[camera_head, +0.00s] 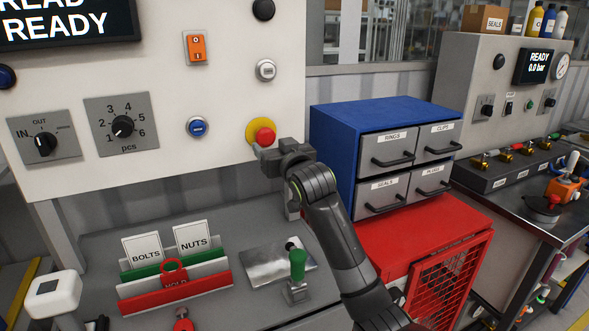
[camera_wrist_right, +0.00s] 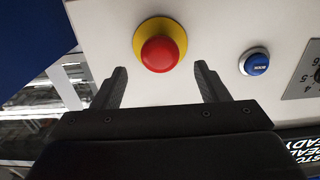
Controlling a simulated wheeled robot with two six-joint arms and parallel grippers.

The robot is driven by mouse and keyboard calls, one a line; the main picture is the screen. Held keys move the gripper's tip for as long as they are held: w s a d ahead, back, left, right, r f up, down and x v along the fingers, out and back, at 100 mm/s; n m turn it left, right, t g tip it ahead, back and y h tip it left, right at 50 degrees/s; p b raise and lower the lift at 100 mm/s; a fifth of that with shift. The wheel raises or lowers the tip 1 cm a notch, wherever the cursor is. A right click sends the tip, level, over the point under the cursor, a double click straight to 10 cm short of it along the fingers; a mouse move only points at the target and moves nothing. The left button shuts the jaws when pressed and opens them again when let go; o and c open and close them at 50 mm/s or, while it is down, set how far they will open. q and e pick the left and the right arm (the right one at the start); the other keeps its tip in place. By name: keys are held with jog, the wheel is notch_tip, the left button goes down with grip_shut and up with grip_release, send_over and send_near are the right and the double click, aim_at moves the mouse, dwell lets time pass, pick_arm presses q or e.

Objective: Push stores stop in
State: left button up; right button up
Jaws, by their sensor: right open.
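The stores stop is a red mushroom button on a yellow disc (camera_head: 261,133), on the lower right of the light panel. It also shows in the right wrist view as the red button (camera_wrist_right: 160,53), straight ahead of the jaws. My right gripper (camera_head: 270,158) is just below and in front of the button in the head view. In the right wrist view its two fingers (camera_wrist_right: 161,86) are apart with nothing between them, and the button appears beyond the fingertips. I cannot tell whether anything touches it. My left gripper is not in view.
A blue push button (camera_head: 198,127), an orange switch (camera_head: 197,47) and a pcs dial (camera_head: 122,126) share the panel. Below are the BOLTS and NUTS card holder (camera_head: 175,291) and a green-handled lever (camera_head: 297,265). A blue drawer cabinet (camera_head: 335,150) stands right of my right arm.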

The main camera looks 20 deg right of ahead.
jog(key=s+b, duration=0.1)
jog(key=s, duration=1)
jog(key=shift+s+d, duration=0.2)
jog(key=shift+s, duration=0.05)
